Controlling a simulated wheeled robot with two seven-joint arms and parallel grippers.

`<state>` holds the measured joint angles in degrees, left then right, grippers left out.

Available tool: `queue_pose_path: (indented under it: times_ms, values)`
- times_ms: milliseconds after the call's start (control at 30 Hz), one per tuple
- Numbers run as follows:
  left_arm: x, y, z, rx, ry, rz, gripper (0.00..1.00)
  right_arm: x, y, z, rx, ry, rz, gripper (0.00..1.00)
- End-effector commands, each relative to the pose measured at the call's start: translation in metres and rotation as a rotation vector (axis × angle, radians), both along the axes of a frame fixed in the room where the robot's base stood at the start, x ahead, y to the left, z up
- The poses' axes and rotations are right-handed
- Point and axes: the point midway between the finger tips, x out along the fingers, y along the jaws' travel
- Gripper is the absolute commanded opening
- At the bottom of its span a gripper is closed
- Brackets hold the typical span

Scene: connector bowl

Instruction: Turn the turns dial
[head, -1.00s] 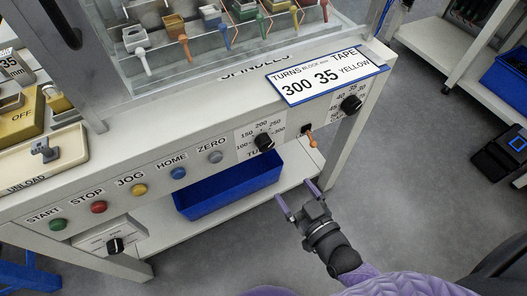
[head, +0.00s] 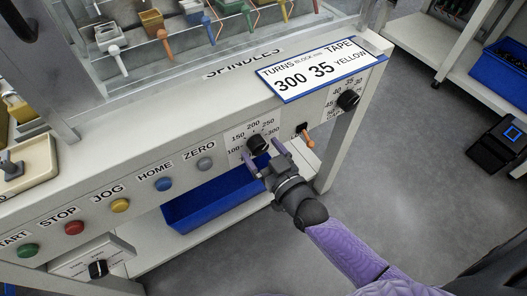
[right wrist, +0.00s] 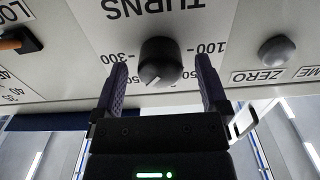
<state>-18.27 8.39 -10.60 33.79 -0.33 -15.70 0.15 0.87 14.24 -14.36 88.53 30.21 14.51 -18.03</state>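The turns dial (head: 257,143) is a black knob on the machine's front panel, with a printed scale from 100 to 300 around it. It also shows in the right wrist view (right wrist: 160,62), upside down, with its white mark towards the lower left. My right gripper (head: 262,157) is open in front of the dial. In the right wrist view its two fingers (right wrist: 163,82) stand apart on either side of the knob, with gaps; I cannot tell how deep they reach. A sign (head: 321,71) reads turns 300, block 35, tape yellow. My left gripper is not in view.
Right of the dial are an orange-handled lever (head: 306,135) and another black knob (head: 348,99). To its left is a row of coloured buttons, the grey zero button (head: 205,163) nearest. A blue bin (head: 190,207) sits on the shelf below. Open floor lies to the right.

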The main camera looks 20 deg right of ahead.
Motion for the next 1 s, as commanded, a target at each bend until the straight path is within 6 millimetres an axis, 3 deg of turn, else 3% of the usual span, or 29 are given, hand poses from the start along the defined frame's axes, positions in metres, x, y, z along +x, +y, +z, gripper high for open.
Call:
queue_pose_path:
  times_ms: [33,400,433,767,1000]
  values:
    - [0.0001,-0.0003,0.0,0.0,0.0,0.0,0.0,-0.0001,0.0,0.0,0.0,0.0,0.0,0.83]
    - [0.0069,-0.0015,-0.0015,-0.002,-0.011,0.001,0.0,-0.0004,-0.0001,-0.0002,0.0,0.0,0.0,0.04]
    - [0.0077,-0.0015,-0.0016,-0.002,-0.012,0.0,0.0,-0.0004,-0.0001,-0.0002,0.0,0.0,0.0,0.01]
    - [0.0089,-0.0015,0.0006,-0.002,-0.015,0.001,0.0,-0.0004,0.0,0.0005,0.066,0.011,0.0,0.01]
    - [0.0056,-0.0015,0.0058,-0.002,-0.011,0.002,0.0,-0.0004,0.0007,0.0008,0.239,0.039,0.001,0.01]
